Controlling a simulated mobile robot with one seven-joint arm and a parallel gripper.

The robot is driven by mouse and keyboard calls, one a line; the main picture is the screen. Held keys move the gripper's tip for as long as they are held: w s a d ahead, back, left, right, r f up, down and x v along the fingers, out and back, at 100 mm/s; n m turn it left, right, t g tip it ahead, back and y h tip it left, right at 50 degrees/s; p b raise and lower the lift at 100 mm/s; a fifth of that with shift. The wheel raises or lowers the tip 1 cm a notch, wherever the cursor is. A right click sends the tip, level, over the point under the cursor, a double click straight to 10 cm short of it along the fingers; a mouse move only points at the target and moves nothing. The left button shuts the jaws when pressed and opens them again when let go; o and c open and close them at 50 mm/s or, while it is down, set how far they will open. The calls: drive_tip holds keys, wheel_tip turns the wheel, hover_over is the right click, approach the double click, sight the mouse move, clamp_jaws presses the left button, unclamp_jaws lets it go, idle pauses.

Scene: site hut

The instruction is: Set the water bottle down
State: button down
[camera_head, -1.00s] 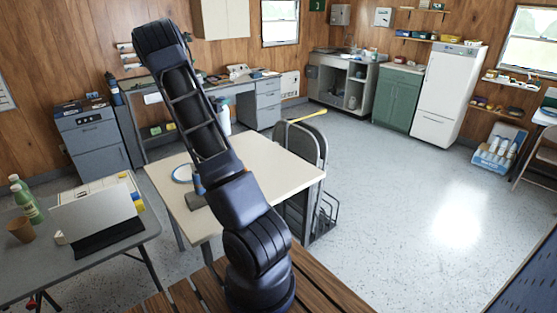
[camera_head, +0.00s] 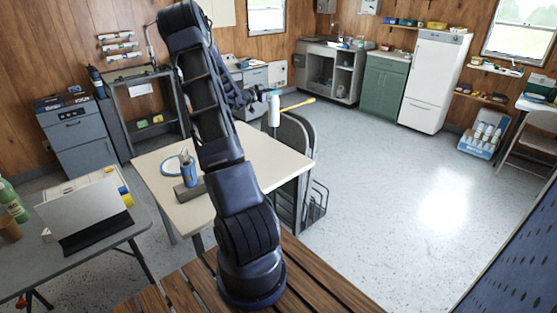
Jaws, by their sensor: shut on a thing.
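The water bottle (camera_head: 274,112) is pale and whitish with a blue-green top. It is upright and shows in the head view to the right of my arm. My gripper (camera_head: 264,97) is shut on its upper part, coming in from the left. The bottle appears in front of the chair backs at the far right corner of the cream table (camera_head: 270,157). I cannot tell whether it is over the table top or beyond its edge. My arm hides part of the table.
On the table's left are a blue-rimmed plate (camera_head: 172,166), a blue cup with tools (camera_head: 187,171) and a grey block (camera_head: 188,191). Dark folding chairs (camera_head: 297,145) stand at the right edge. A yellow-handled item (camera_head: 299,104) lies behind. The table's right half looks clear.

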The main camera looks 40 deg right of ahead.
drive_tip(key=shift+s+d+m+g, duration=0.3)
drive_tip(key=shift+s+d+g, duration=0.3)
drive_tip(key=shift+s, duration=0.3)
drive_tip(key=shift+s+d+f, duration=0.15)
drive_tip(key=shift+f, duration=0.05)
wheel_tip(320, 180, down, 20)
drive_tip(key=shift+r, duration=0.2)
drive_tip(key=c, duration=1)
unclamp_jaws()
drive_tip(key=shift+f, duration=0.1)
